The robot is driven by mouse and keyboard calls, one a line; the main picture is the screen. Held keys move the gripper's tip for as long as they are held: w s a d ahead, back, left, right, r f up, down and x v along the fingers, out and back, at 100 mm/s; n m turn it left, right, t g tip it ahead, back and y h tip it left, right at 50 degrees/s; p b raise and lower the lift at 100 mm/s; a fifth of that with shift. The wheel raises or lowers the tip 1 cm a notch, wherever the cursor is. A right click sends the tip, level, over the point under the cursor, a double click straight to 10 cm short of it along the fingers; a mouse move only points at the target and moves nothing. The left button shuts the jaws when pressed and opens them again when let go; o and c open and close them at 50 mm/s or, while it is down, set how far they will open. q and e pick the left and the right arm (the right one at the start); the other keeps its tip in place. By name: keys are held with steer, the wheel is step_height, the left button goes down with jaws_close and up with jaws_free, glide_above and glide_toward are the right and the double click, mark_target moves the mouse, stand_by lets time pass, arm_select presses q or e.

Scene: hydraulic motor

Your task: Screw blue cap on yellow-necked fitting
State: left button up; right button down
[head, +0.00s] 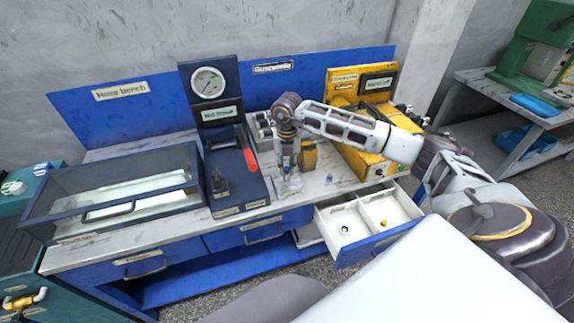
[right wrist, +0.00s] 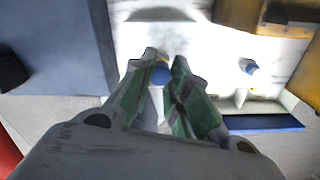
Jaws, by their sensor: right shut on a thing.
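My right gripper (head: 288,183) points down over the bench top, between the red-levered press and the yellow machine. In the right wrist view its fingers (right wrist: 160,72) are closed around the blue cap (right wrist: 161,74). A trace of yellow shows at the cap's edge, perhaps the fitting's neck; I cannot tell whether cap and fitting touch or are threaded. The fingers hide most of what is under the cap. My left gripper is not in view.
A small blue-topped piece (right wrist: 250,67) lies on the bench right of the gripper. An open white drawer (head: 362,212) with small parts juts out at the front right. The navy press with a red lever (head: 246,150) stands close left; the yellow machine (head: 362,150) stands right.

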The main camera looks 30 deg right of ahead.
steer(key=shift+a, duration=0.1)
steer(key=shift+m, duration=0.7)
steer(key=c, duration=1.6)
jaws_free()
steer(key=shift+o, duration=0.2)
steer(key=shift+r, duration=0.2)
steer(key=shift+r+p, duration=1.2)
steer(key=shift+r, duration=0.4)
steer(key=shift+o, duration=0.3)
